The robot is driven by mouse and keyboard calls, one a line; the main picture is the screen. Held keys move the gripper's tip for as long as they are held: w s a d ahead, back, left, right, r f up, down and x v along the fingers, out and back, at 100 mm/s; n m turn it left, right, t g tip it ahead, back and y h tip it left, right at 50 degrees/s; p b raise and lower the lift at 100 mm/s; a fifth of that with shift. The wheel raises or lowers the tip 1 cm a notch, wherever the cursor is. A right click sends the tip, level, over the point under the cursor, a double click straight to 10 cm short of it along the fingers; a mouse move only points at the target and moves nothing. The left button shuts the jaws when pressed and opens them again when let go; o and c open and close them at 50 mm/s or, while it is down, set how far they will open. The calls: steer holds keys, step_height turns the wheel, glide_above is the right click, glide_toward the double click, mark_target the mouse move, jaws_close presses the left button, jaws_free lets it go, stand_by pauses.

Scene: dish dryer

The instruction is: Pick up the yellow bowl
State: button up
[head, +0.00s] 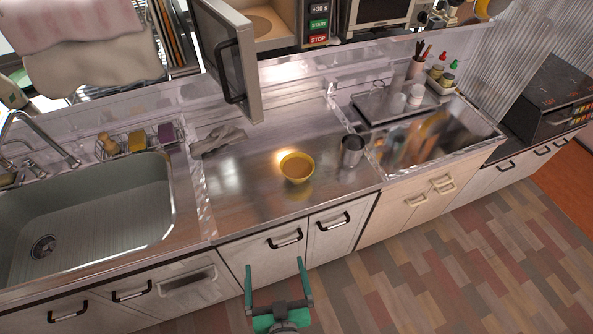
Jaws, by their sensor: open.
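The yellow bowl (297,168) stands upright on the steel counter (250,205), between the sink and the right-hand basin. It looks empty. My gripper (276,272) is at the bottom middle of the head view, with its two green fingers spread apart and nothing between them. In the picture it lies below the bowl and in front of the cabinet doors, clear of the bowl.
A metal cup (352,150) stands just right of the bowl. A grey cloth (217,140) lies to its left at the back. An open microwave door (232,62) hangs above the back of the counter. A sink (85,215) is at left. Counter in front of the bowl is clear.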

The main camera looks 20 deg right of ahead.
steer(key=w+d+r+m+h, duration=0.15)
steer(key=w+d, duration=0.35)
steer(key=w, duration=0.5)
steer(key=g+h, duration=0.1)
steer(key=h, duration=0.1)
glide_toward(297, 159)
steer(key=shift+m+y, duration=0.25)
steer(key=shift+m, duration=0.1)
steer(key=v, duration=0.5)
steer(key=shift+s+a, duration=0.1)
steer(key=shift+w, duration=0.35)
steer(key=x, duration=1)
steer(key=shift+d, duration=0.35)
steer(key=c, duration=1.2)
